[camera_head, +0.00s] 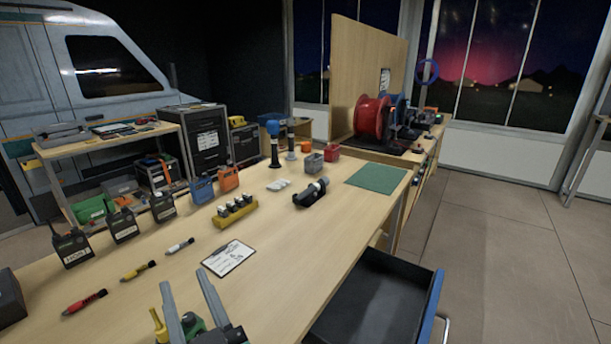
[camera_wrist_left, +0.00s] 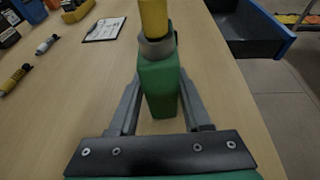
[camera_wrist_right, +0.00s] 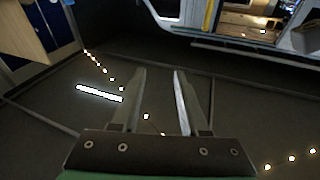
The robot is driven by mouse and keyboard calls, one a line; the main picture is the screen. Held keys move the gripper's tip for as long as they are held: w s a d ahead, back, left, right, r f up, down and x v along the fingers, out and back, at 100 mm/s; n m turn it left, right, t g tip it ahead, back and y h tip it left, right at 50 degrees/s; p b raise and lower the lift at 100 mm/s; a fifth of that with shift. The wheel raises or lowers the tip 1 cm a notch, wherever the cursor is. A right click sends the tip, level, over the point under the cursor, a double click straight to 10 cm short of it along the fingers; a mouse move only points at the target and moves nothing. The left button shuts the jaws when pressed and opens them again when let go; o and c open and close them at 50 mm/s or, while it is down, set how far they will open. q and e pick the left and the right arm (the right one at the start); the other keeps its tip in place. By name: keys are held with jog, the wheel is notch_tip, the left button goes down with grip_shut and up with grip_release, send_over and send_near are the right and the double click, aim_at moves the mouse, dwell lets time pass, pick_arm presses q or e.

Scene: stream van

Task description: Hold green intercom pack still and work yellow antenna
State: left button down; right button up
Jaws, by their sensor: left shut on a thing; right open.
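The green intercom pack (camera_wrist_left: 162,88) stands upright between the fingers of my left gripper (camera_wrist_left: 160,100), which is shut on it. The yellow antenna (camera_wrist_left: 153,18) rises from a grey collar on top of the pack. It also shows at the bottom edge of the head view (camera_head: 158,326), where the pack is mostly cut off or hidden. I cannot tell whether the pack's base touches the table.
A clipboard (camera_head: 229,258) lies beyond the grippers. Red (camera_head: 85,303), yellow (camera_head: 138,271) and white (camera_head: 180,246) markers lie to the left. Several radios, including one black one (camera_head: 72,248), line the far left edge. An open drawer (camera_head: 375,305) juts out at the right.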

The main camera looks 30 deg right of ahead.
jog(key=s+d+r+t, duration=0.3)
jog(key=d+r, duration=0.3)
jog(key=r, duration=0.3)
jog(key=s+d+r+t, duration=0.2)
jog(key=s+d+r, duration=0.4)
jog(key=r, duration=0.3)
jog(key=shift+t, duration=0.4)
jog(key=shift+o, duration=0.2)
jog(key=shift+s+d+r, duration=0.15)
jog(key=shift+s+r, duration=0.2)
jog(key=shift+s, duration=0.05)
